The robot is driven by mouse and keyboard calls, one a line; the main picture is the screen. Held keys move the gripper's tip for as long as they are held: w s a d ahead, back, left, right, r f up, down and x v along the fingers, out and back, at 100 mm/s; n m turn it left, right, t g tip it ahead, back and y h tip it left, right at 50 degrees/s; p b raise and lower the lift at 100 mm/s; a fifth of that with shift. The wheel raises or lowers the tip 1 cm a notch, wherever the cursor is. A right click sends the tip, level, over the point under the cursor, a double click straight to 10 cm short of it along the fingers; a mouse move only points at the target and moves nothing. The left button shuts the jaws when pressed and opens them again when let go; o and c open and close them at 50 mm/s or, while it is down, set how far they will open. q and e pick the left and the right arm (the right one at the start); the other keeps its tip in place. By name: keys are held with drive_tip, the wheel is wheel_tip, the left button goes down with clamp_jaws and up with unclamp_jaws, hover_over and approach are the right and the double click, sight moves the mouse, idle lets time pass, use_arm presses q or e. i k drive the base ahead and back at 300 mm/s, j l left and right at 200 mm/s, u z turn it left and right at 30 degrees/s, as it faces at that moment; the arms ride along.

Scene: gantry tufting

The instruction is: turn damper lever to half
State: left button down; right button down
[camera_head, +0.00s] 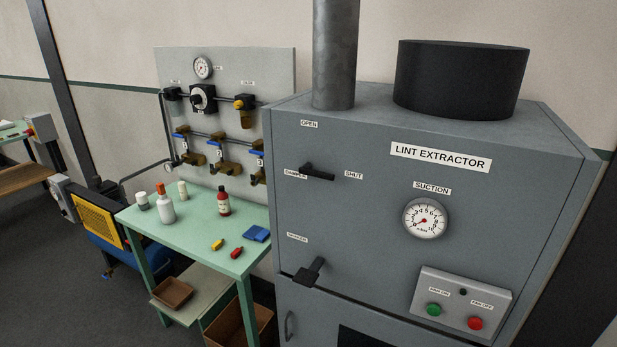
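The damper lever (318,172) is a black handle on the upper left of the grey lint extractor's front (360,230). It lies nearly level, its bar reaching right from the pivot towards the SHUT label (353,175). The OPEN label (309,124) is above it and the DAMPER label (296,174) is to its left. Neither of my grippers shows in the head view.
A lower black handle (311,272) juts from the same front. A suction gauge (425,219) and a box with a green button (433,309) and a red button (475,323) are to the right. A green table (190,222) with bottles stands left.

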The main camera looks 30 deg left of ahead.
sight(306, 170)
drive_tip(key=u, duration=1.05)
